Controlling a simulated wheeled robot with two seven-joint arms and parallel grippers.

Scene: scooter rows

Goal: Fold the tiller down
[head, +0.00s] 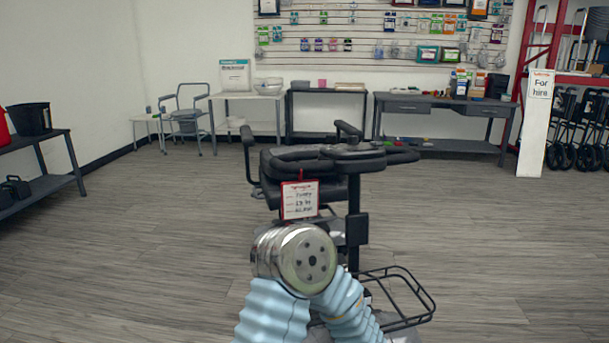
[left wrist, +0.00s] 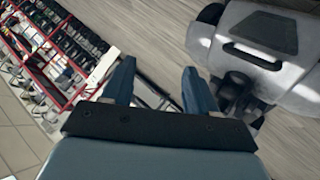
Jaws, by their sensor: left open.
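The scooter's tiller (head: 354,200) stands upright in the middle of the head view, with black looped handlebars (head: 352,152) on top. A black seat (head: 278,190) is behind it, and a red-edged price card (head: 299,200) hangs in front of the seat. A black wire basket (head: 402,298) is low at the front. My left gripper (left wrist: 158,68) is open in the left wrist view, its two blue fingers apart with thin black bars showing beyond and between them. I cannot tell whether they touch. In the head view my blue-sleeved arm hides part of the scooter's lower body. My right gripper is out of view.
A grey-white machine body (left wrist: 260,45) with black panels is close at the right in the left wrist view. Tables line the back wall, and a "For hire" sign (head: 535,120) stands at the right. Bare floor (head: 130,240) lies to the left of the scooter.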

